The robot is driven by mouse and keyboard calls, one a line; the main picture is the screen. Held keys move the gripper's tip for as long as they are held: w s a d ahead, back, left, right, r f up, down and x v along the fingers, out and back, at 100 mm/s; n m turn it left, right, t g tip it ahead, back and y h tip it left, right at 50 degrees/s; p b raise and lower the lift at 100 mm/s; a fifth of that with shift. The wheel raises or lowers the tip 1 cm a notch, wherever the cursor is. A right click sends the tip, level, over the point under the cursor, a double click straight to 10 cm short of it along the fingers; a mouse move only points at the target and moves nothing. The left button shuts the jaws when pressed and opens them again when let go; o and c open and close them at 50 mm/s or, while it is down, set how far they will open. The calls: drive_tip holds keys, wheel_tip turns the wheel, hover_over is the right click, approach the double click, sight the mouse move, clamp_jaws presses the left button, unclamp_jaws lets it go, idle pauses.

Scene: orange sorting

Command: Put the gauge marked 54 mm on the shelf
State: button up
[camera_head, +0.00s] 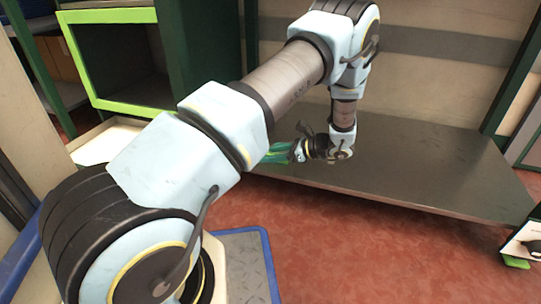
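My gripper (277,153) is at the end of my folded arm, just over the left part of a low dark grey shelf board (400,165). It points left, and my own arm link partly hides it. Green parts show at its tip; I cannot tell whether they are fingers or something held. I cannot make out a gauge or any 54 mm marking in this view. The visible part of the grey board looks bare.
A dark open compartment with a bright green frame (113,105) stands at the left back. A pale tray (105,140) lies below it. A white item with green parts (522,245) is cut off at the right edge. Red floor (390,255) in front is clear.

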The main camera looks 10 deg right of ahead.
drive_tip(key=p+v, duration=0.5)
drive_tip(key=v, duration=0.5)
drive_tip(key=shift+d+r+p, duration=0.2)
drive_tip(key=shift+r+p, duration=0.05)
drive_tip(key=shift+p, duration=0.1)
drive_tip(key=shift+s+d+r, duration=0.15)
drive_tip(key=shift+s+d, duration=0.25)
drive_tip(key=shift+d, duration=0.2)
drive_tip(key=a+r+n+g+h, duration=0.2)
drive_tip(key=a+r+n+g, duration=0.3)
drive_tip(key=a, duration=0.4)
drive_tip(key=s+a+r+n+h, duration=0.5)
drive_tip(key=s+a+r+n, duration=0.1)
drive_tip(key=a+n, duration=0.3)
drive_tip(key=s+a+r+n+h, duration=0.5)
drive_tip(key=a+r+n, duration=0.3)
drive_tip(key=a, duration=0.2)
drive_tip(key=shift+s+a+n, duration=0.3)
drive_tip(key=shift+s+n, duration=0.1)
drive_tip(key=shift+s, duration=0.15)
drive_tip(key=shift+r+p, duration=0.1)
drive_tip(key=shift+p, duration=0.2)
